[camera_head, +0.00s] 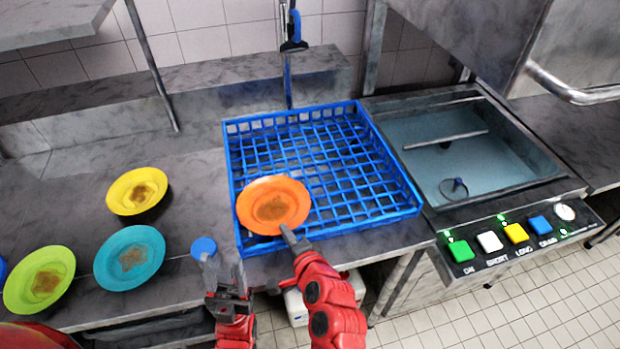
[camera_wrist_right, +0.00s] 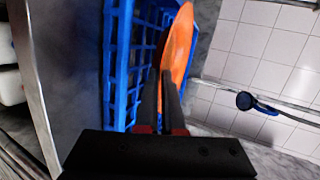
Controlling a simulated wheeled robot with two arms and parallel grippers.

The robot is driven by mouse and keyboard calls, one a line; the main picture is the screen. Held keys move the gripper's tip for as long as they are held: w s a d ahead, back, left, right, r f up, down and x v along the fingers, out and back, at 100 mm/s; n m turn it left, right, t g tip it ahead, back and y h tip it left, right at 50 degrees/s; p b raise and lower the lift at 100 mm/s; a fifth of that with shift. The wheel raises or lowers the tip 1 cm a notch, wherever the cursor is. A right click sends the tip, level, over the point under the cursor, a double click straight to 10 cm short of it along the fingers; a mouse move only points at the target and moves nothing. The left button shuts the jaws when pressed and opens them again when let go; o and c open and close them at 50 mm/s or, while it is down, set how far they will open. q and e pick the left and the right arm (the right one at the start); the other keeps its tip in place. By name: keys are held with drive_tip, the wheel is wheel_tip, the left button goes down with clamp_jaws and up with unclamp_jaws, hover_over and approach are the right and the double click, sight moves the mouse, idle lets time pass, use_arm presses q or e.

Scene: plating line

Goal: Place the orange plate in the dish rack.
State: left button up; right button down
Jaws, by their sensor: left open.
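The orange plate (camera_head: 273,205) is held by my right gripper (camera_head: 289,234) at its lower edge, over the front left part of the blue dish rack (camera_head: 400,212). A brown stain shows in its middle. In the right wrist view the orange plate (camera_wrist_right: 178,45) stands edge-on between the fingers of my right gripper (camera_wrist_right: 170,80), with the blue rack (camera_wrist_right: 122,60) beside it. I cannot tell whether the plate touches the rack. My left gripper (camera_head: 226,270) is open and empty, left of the right arm and in front of the rack.
Stained yellow (camera_head: 138,190), teal (camera_head: 130,257) and green (camera_head: 40,280) plates lie on the left counter. A small blue round thing (camera_head: 203,246) is near my left gripper. A sink basin (camera_head: 480,150) with a button panel is right of the rack. A blue sprayer (camera_head: 293,30) hangs behind.

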drive_tip(key=p, duration=0.2)
hover_over(319, 209)
drive_tip(key=shift+s+a+f, duration=0.2)
drive_tip(key=shift+s+f, duration=0.15)
drive_tip(key=shift+f, duration=0.25)
drive_tip(key=shift+w+d+p, duration=0.25)
drive_tip(key=shift+w+p, duration=0.05)
drive_tip(key=shift+p, duration=0.05)
wheel_tip(319, 209, down, 4)
drive_tip(key=shift+r+p, duration=0.2)
drive_tip(key=shift+p, duration=0.5)
drive_tip(key=shift+a, duration=0.1)
drive_tip(key=shift+f, duration=0.25)
drive_tip(key=c, duration=1.3)
unclamp_jaws()
drive_tip(key=shift+r, duration=0.15)
